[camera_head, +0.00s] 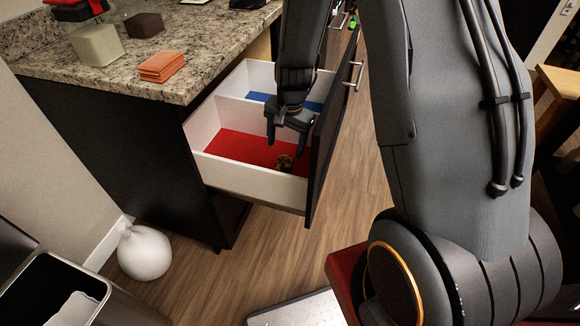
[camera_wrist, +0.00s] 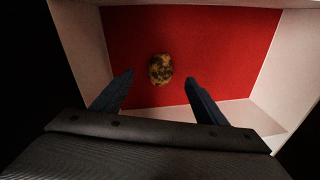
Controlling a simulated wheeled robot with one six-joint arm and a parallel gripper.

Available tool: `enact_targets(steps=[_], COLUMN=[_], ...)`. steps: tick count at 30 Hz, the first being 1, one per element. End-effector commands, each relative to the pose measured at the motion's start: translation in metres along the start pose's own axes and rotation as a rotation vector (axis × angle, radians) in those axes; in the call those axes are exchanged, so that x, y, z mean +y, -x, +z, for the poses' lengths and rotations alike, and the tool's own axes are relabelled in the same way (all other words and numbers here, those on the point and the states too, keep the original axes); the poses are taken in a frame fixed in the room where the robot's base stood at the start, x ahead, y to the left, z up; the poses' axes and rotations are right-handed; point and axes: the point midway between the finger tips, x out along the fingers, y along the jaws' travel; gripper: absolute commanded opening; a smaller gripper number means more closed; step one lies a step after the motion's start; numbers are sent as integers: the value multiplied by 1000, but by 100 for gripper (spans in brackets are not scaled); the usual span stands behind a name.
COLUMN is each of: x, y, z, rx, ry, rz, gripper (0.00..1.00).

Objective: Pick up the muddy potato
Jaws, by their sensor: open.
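The muddy potato (camera_head: 285,162) is brown with dark patches. It lies on the red floor of the open drawer's front compartment (camera_head: 235,146), near the drawer front. In the wrist view the potato (camera_wrist: 160,69) lies just beyond the fingertips, roughly midway between them. My gripper (camera_head: 285,142) points down into the drawer, above and slightly left of the potato in the head view. Its two fingers (camera_wrist: 159,76) are apart with nothing between them. The potato is fully visible in the wrist view.
White drawer walls (camera_head: 252,181) surround the red floor closely, with a divider before a blue-floored compartment (camera_head: 258,97). The dark drawer front (camera_head: 328,134) stands right of my gripper. The granite counter (camera_head: 165,50) holds orange sponge-like blocks (camera_head: 161,66). A white bag (camera_head: 144,252) sits on the floor.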

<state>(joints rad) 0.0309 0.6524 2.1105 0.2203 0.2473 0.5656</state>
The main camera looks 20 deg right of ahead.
Motion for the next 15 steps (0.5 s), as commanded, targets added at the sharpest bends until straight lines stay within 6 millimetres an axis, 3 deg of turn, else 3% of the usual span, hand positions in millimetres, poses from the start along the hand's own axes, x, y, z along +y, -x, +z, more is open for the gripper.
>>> enact_targets(steps=[1, 3, 15], x=[-2, -4, -6], y=[-15, -25, -65], z=[-4, -8, -13], rx=[8, 20, 30], ry=[17, 34, 48], rz=[-2, -6, -10], gripper=[66, 66, 66])
